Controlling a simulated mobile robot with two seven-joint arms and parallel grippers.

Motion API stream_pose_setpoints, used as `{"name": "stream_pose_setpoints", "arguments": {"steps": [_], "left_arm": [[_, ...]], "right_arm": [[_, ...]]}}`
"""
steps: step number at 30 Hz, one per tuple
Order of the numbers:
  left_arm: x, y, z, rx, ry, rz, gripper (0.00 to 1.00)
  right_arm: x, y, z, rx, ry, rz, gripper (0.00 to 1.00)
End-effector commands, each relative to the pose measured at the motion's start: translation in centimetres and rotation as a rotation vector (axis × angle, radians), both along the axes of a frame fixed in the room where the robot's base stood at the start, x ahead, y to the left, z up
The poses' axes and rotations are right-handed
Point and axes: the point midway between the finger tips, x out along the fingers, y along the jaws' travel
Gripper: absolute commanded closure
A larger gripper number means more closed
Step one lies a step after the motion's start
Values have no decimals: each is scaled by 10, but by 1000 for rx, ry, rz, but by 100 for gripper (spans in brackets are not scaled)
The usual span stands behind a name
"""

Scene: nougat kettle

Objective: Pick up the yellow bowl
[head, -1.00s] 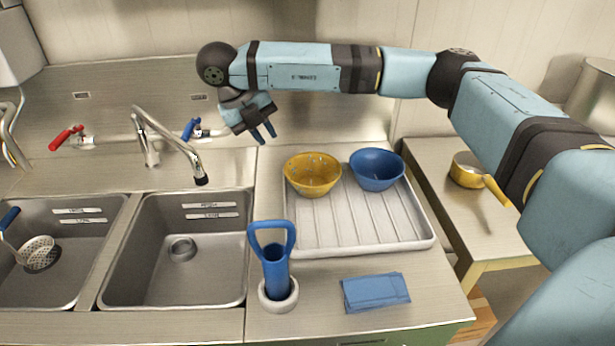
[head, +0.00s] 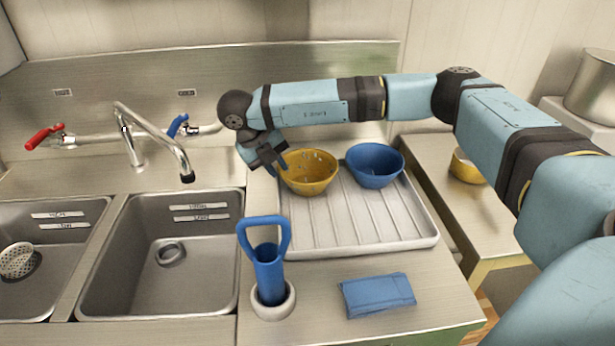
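The yellow bowl (head: 312,178) stands upright on the left back part of the white ribbed drying tray (head: 322,226). My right gripper (head: 277,168) points down at the bowl's left rim, its two fingers a little apart. The fingertips overlap the rim in the head view. I cannot tell whether they touch it or which side of the wall each finger is on. My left gripper is not in view.
A blue bowl (head: 375,168) stands close to the right of the yellow one. A blue-handled tool (head: 267,265) stands in a white holder in front. A folded blue cloth (head: 377,294) lies near the counter's front. A faucet (head: 150,140) and sinks are at left.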

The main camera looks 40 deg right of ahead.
Motion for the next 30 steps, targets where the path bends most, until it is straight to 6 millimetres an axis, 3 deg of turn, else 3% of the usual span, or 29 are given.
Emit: {"name": "stream_pose_setpoints", "arguments": {"steps": [9, 16, 18, 19, 30], "left_arm": [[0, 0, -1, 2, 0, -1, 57], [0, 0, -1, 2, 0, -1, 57], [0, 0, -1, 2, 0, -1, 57], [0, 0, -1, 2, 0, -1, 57], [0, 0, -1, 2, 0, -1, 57]], "right_arm": [[-4, -19, -39, -1, 2, -3, 83], [-4, -19, -41, -1, 1, -1, 83], [-4, -19, -41, -1, 2, -2, 99], [-4, -19, -41, -1, 2, -2, 100], [-4, -19, -40, 0, 1, -2, 100]]}}
